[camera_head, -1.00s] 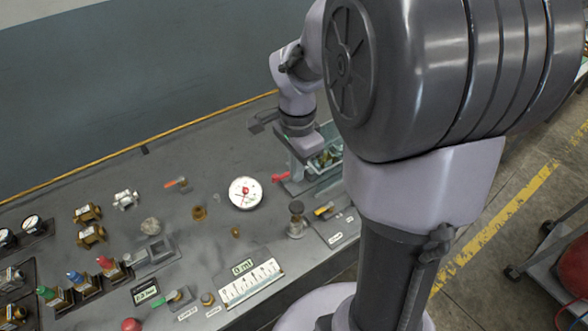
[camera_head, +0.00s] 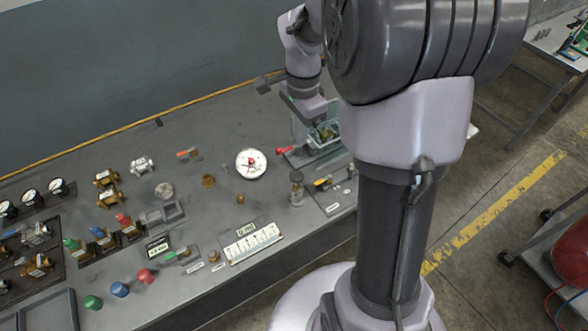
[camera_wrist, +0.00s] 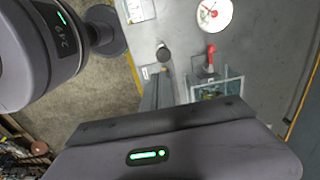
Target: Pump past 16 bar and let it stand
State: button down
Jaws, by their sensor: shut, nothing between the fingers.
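A round white pressure gauge (camera_head: 251,163) with a red needle lies on the grey bench; it also shows in the wrist view (camera_wrist: 213,14). Its scale is too small to read. Right of it is a red-handled lever (camera_head: 285,150), also in the wrist view (camera_wrist: 210,57), beside a clear-walled tank (camera_head: 325,135). A yellow-handled valve (camera_head: 323,183) sits on a plate in front of the tank.
Valves with green, blue and red handles crowd the left. A red round object (camera_head: 566,243) rests on a cart at right.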

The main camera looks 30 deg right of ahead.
aim_at(298, 176)
jog(key=f+b, duration=0.1)
jog(key=f, duration=0.3)
jog(key=f+b, duration=0.2)
jog(key=f, duration=0.3)
jog(key=w+f+b, duration=0.1)
jog(key=f, duration=0.4)
jog(key=shift+f, duration=0.25)
notch_tip(298, 176, down, 4)
jog(key=b, duration=0.3)
jog(key=shift+b, duration=0.3)
jog(key=shift+s+r, duration=0.15)
jog(key=shift+r, duration=0.1)
notch_tip(298, 176, up, 14)
jog(key=p, duration=0.6)
jog(key=shift+r+p, duration=0.15)
jog(key=shift+p, duration=0.15)
